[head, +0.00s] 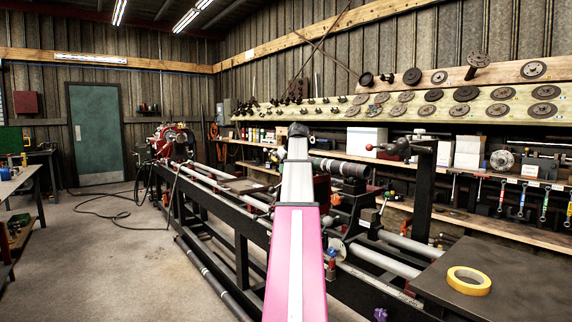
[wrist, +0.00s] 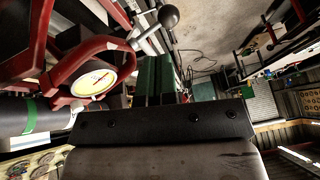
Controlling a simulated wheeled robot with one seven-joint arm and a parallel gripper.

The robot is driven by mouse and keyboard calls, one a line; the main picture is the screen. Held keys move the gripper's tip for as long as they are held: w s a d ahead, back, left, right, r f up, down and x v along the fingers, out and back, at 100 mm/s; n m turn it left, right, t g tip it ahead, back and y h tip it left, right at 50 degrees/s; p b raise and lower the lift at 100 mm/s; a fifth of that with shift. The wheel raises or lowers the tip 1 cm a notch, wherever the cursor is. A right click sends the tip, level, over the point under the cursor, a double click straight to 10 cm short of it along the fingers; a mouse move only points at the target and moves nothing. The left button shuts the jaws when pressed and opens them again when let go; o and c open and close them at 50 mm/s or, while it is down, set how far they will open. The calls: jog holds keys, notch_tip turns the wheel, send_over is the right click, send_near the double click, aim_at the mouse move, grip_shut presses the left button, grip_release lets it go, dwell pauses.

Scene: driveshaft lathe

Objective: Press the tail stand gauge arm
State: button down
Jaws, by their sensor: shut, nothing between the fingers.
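A round white dial gauge (wrist: 97,80) shows at the left of the wrist view. A red gauge arm (wrist: 72,62) curves around it. A metal lever with a dark ball knob (wrist: 168,17) sticks out above and right of the dial. My gripper's two green-faced fingers (wrist: 158,78) are together and empty, to the right of the dial. They look apart from the red arm, though the depth is hard to judge. In the head view my pink arm reaches forward over the lathe (head: 385,258), and its dark end hides what lies behind it.
A dark bench top with a yellow tape roll (head: 468,281) stands at the right front. A shelf (head: 500,185) and a wall rack of discs run along the back right. Open concrete floor (head: 130,260) lies at the left, with loose cables on it.

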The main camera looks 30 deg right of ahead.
jog(key=x, duration=0.8)
jog(key=shift+a, duration=0.4)
notch_tip(320, 180, down, 11)
jog(key=a+h, duration=0.2)
jog(key=a, duration=0.1)
jog(key=shift+s+n, duration=0.25)
jog(key=shift+n, duration=0.05)
jog(key=shift+r, duration=0.15)
send_near(274, 188)
jog(key=shift+t+h, duration=0.3)
jog(key=s+a+f, duration=0.1)
jog(key=f, duration=0.1)
jog(key=s+a+f, duration=0.1)
jog(key=s+a, duration=0.1)
jog(key=shift+s+f, duration=0.25)
jog(key=shift+f, duration=0.15)
